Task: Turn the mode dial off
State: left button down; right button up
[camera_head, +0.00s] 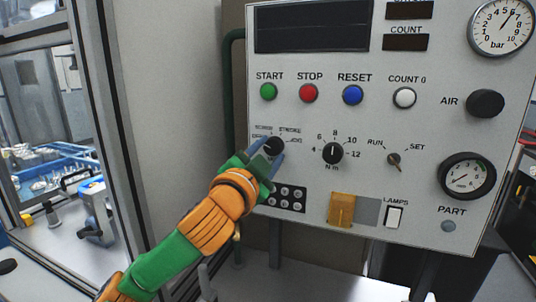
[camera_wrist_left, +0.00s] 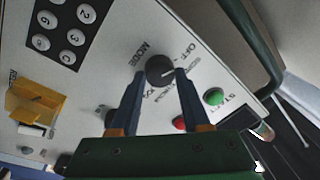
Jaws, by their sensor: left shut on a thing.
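The mode dial (camera_head: 274,144) is a round black knob at the left of the light grey control panel (camera_head: 440,120). In the left wrist view the dial (camera_wrist_left: 160,69) shows a pale pointer line, near the printed words MODE and OFF. Which label the line points at is hard to tell. My left gripper (camera_head: 270,156) is at the dial, its two blue-tipped fingers on either side, shut on it. In the left wrist view the fingers (camera_wrist_left: 159,80) flank the knob. In the head view the gripper covers part of the dial and its labels. My right gripper is not in view.
Green (camera_head: 268,92), red (camera_head: 309,93) and blue (camera_head: 352,95) buttons sit above the dial. A torque knob (camera_head: 333,153) is to its right. A keypad (camera_head: 287,198) and yellow flap (camera_head: 341,209) are below. A dark frame post (camera_head: 118,120) stands left.

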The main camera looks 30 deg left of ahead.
pick_arm(q)
jog(key=shift+r, duration=0.1)
dwell(0.4)
jog(key=c, duration=0.7)
grip_release()
jog(key=o, duration=0.3)
jog(key=shift+o, duration=0.2)
jog(key=b+v, duration=0.3)
jog(key=v, duration=0.4)
